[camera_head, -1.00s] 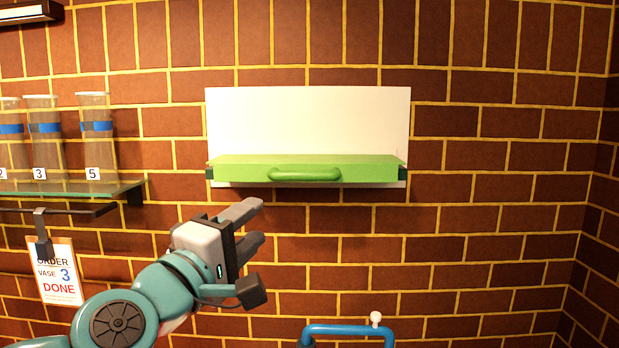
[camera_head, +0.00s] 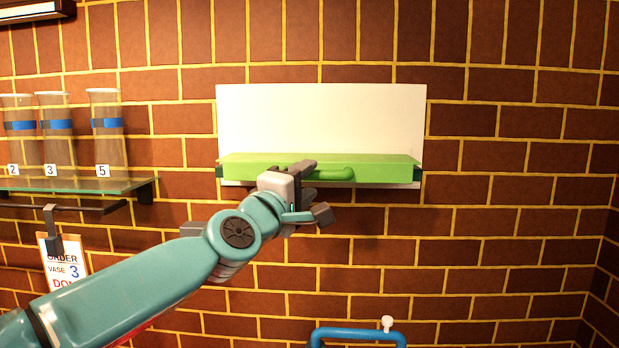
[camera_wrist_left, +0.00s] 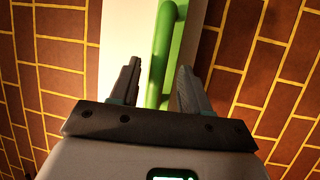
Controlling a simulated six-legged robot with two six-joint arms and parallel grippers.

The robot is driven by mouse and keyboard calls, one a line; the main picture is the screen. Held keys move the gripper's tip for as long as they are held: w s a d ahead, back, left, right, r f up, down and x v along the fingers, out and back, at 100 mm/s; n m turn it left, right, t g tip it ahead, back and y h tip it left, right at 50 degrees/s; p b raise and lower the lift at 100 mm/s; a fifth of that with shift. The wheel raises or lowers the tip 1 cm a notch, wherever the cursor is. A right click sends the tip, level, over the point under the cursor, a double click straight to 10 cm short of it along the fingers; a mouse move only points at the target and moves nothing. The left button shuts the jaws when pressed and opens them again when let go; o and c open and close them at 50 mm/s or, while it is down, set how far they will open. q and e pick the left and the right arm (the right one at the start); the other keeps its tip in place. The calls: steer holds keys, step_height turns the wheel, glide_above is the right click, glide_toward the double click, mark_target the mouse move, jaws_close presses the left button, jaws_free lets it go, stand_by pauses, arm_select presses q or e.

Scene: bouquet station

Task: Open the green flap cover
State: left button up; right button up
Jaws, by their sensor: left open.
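The green flap cover (camera_head: 390,168) sits at the lower part of a white panel (camera_head: 320,118) on the brick wall, with a green bar handle (camera_head: 335,174) on its front. My left gripper (camera_head: 312,188) is at the handle's left part and hides some of it in the head view. In the left wrist view the handle (camera_wrist_left: 161,55) runs lengthwise between the two open fingers (camera_wrist_left: 156,85), with a gap visible on each side. Whether either finger touches it I cannot tell. My right gripper is not in view.
A glass shelf (camera_head: 80,185) at left carries several clear vases with blue bands, one of them vase 5 (camera_head: 106,130). An order card (camera_head: 62,265) hangs below it. A blue tubular handle (camera_head: 358,333) shows at the bottom. The wall right of the panel is clear.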

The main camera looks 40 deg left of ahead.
arm_select(q)
steer(key=shift+w+d+r, duration=0.1)
steer(key=shift+w+r, duration=0.15)
steer(key=shift+w, duration=0.55)
